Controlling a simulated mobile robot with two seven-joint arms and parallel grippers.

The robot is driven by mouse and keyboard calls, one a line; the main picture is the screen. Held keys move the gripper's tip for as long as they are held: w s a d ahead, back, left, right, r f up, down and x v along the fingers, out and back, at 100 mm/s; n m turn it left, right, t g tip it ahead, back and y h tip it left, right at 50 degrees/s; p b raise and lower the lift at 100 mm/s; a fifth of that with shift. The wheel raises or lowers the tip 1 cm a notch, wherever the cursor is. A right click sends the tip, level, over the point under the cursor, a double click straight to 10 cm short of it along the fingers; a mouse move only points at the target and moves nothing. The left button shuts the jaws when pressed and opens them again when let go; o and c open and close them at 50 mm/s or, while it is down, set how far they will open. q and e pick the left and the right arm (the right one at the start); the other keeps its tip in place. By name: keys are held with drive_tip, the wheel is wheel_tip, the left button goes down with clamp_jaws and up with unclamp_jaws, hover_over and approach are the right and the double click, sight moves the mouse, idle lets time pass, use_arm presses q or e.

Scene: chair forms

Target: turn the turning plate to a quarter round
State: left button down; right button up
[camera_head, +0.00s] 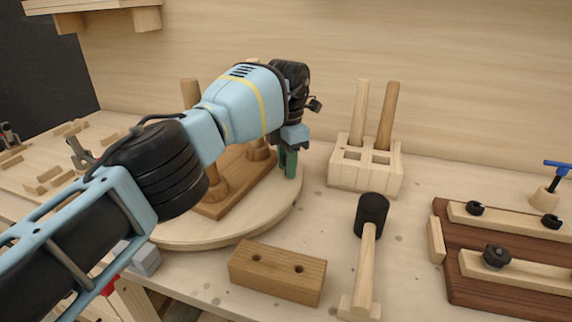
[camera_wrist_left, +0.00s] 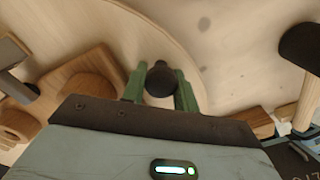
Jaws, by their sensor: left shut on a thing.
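The turning plate (camera_head: 270,217) is a round, pale wooden disc on the bench at the left of centre. A brown wooden form (camera_head: 240,188) with upright posts stands on it. My left arm hides much of both. My left gripper (camera_head: 288,163) points down near the plate's right rim. In the left wrist view, its green fingers (camera_wrist_left: 160,88) are shut on a black round knob (camera_wrist_left: 160,76) close to the curved edge of the plate (camera_wrist_left: 135,40). The head view hides the knob. My right gripper is not in view.
A brown block with two holes (camera_head: 278,272) lies just in front of the plate. A rack (camera_head: 365,168) with two wooden handles stands behind. A dark clamping board (camera_head: 500,285) is at the right.

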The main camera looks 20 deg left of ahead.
use_arm(q)
drive_tip(key=shift+w, duration=0.15)
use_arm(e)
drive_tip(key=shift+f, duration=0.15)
use_arm(q)
drive_tip(key=c, duration=1.1)
unclamp_jaws()
